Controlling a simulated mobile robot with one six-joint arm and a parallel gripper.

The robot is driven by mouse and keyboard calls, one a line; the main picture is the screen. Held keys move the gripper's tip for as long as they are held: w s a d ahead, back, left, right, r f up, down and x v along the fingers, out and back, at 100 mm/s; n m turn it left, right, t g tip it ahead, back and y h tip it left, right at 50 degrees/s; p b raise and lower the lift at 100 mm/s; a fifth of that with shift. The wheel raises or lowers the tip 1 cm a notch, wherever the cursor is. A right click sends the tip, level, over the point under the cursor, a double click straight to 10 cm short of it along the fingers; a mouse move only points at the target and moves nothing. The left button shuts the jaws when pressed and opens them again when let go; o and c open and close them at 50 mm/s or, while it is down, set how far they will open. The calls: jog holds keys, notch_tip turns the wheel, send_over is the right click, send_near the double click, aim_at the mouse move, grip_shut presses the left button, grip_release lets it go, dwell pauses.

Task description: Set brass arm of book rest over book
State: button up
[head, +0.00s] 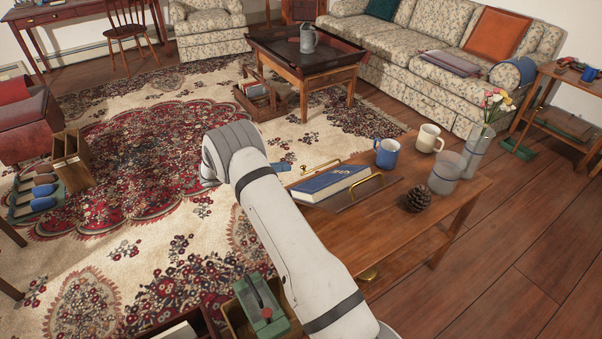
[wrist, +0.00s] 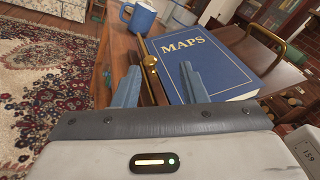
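A blue book (head: 330,183) titled MAPS lies closed on a dark wooden book rest (head: 388,183) on the low table. It also shows in the wrist view (wrist: 215,75). One brass arm (head: 316,163) stands along the book's far side, and it shows in the wrist view (wrist: 149,68) beside the book's left edge. Another brass arm (head: 362,187) is at the near side, on the right in the wrist view (wrist: 268,36). My gripper (wrist: 160,67) is open. The first brass arm shows between its fingers, with no clear contact. In the head view my arm partly hides the gripper.
A blue mug (head: 387,152), a cream mug (head: 429,138), a clear glass (head: 446,172), a flower vase (head: 476,150) and a pine cone (head: 418,198) stand on the table (head: 470,185) right of the book. Crates sit on the floor below my arm.

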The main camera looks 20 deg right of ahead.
aim_at(303, 166)
jog(key=shift+w+a+f+n+h, duration=0.1)
jog(key=shift+w+f+n+h, duration=0.1)
jog(key=shift+f, duration=0.3)
jog(key=shift+w+a+f+n+h, duration=0.1)
jog(key=shift+f+n, duration=0.1)
jog(key=shift+f, duration=0.25)
jog(key=d, duration=0.5)
jog(key=s+d, duration=0.1)
jog(key=d, duration=0.1)
jog(key=shift+d, duration=0.3)
jog(key=shift+c, duration=0.3)
grip_shut()
